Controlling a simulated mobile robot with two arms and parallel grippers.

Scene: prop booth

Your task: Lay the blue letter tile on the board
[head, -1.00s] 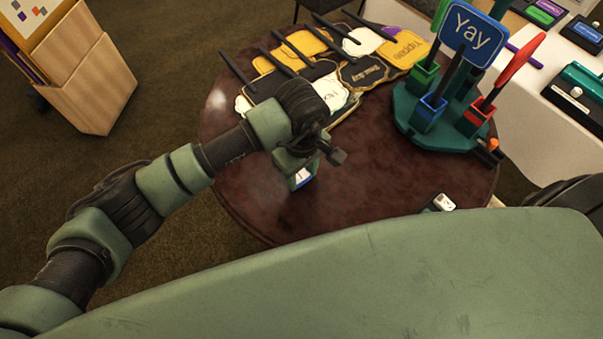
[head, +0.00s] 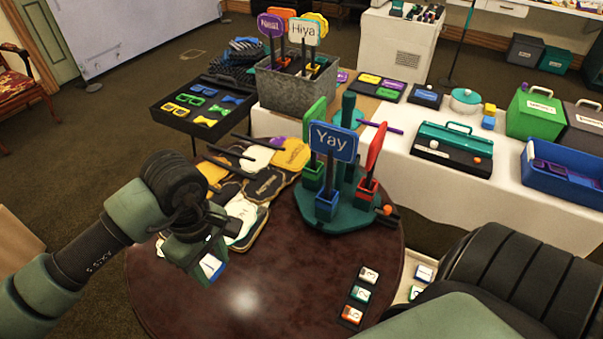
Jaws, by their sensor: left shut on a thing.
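My left gripper (head: 203,252) is shut on the blue letter tile (head: 211,267), which has a white face and a blue edge. It holds the tile over the left part of the round dark wood table (head: 290,290); the gap to the tabletop is hard to judge. A short dark strip (head: 347,322) near the table's right side carries a column of white-faced letter tiles (head: 362,294); it may be the board. My right gripper is not in view; only dark and green parts of my body show at the lower right.
A teal stand (head: 345,222) with a blue "Yay" sign (head: 333,142) stands at the table's back right. Several prop signs (head: 245,205) lie at its back left. A pale tray (head: 401,292) with more tiles is beyond the right edge. The table's middle is clear.

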